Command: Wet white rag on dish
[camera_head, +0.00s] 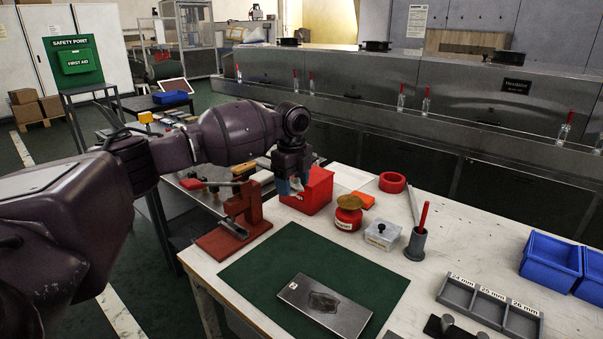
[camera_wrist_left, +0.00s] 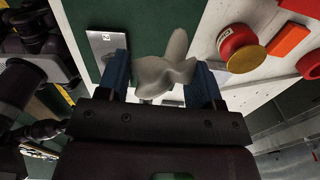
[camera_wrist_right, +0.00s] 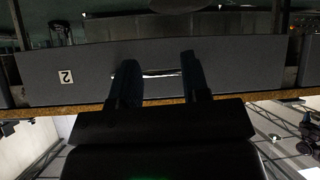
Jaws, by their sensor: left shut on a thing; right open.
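My left gripper (camera_head: 292,184) is shut on a white rag (camera_wrist_left: 165,72), which bunches up between the blue fingers in the left wrist view (camera_wrist_left: 165,85). In the head view the rag is mostly hidden by the gripper. A red can with a brass dish on top (camera_head: 349,203) stands on the white table, to the right of and apart from my left gripper. Its brass dish (camera_wrist_left: 247,58) also shows in the left wrist view, apart from the rag. My right gripper (camera_wrist_right: 155,75) is open in front of a grey surface labelled 2; it is outside the head view.
A red bin (camera_head: 318,190) stands close behind my left gripper. A red stand (camera_head: 235,225) is left of it. A metal plate (camera_head: 325,305) lies on the green mat (camera_head: 290,260). A clear box (camera_head: 382,236) and a grey holder (camera_head: 415,245) stand right of the can.

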